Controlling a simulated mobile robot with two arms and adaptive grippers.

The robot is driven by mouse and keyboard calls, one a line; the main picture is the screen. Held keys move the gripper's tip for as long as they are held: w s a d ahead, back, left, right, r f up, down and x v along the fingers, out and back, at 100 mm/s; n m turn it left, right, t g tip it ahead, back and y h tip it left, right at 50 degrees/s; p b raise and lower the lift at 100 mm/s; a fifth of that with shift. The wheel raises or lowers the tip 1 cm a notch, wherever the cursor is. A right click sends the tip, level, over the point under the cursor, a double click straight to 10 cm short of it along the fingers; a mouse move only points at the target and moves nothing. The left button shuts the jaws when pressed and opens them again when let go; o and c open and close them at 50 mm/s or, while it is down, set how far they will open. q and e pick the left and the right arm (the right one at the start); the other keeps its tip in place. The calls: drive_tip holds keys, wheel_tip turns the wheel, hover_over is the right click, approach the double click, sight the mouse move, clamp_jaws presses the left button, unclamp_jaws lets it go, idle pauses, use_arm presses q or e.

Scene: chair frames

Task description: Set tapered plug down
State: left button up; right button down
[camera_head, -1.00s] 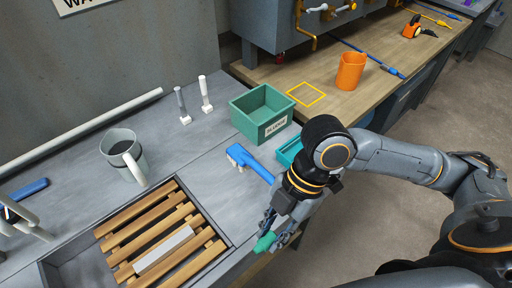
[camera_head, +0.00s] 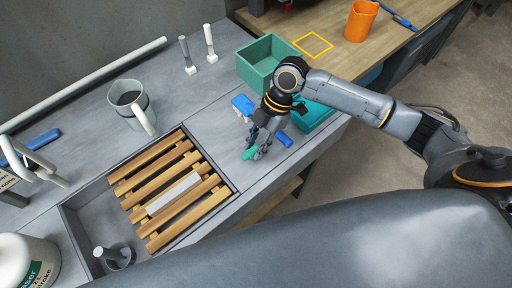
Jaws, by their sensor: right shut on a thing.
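The tapered plug (camera_head: 249,154) is a small green piece at the fingertips of my right gripper (camera_head: 256,150). The gripper is shut on it and points down over the grey worktop (camera_head: 215,128), just right of the slatted wooden rack. The fingers hide part of the plug. I cannot tell whether the plug touches the worktop. My left gripper is not in view.
A blue brush (camera_head: 243,103) lies behind my right gripper, its handle partly hidden. A teal tray (camera_head: 316,118) and a green bin (camera_head: 267,59) stand nearby. The wooden rack (camera_head: 170,190) lies over the sink at left.

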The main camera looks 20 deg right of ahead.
sight(256, 150)
drive_tip(key=f, duration=0.1)
drive_tip(key=f+p, duration=0.1)
drive_tip(key=f, duration=0.1)
drive_tip(key=shift+w+f, duration=0.1)
drive_tip(key=shift+w, duration=0.15)
drive_tip(key=shift+f, duration=0.2)
drive_tip(key=shift+f, duration=0.2)
drive_tip(key=c, duration=1.1)
unclamp_jaws()
drive_tip(key=shift+r, duration=0.1)
drive_tip(key=shift+d+r, duration=0.1)
drive_tip(key=shift+r, duration=0.1)
drive_tip(key=b+v, duration=0.1)
drive_tip(key=v, duration=1.1)
drive_tip(key=shift+b, duration=0.35)
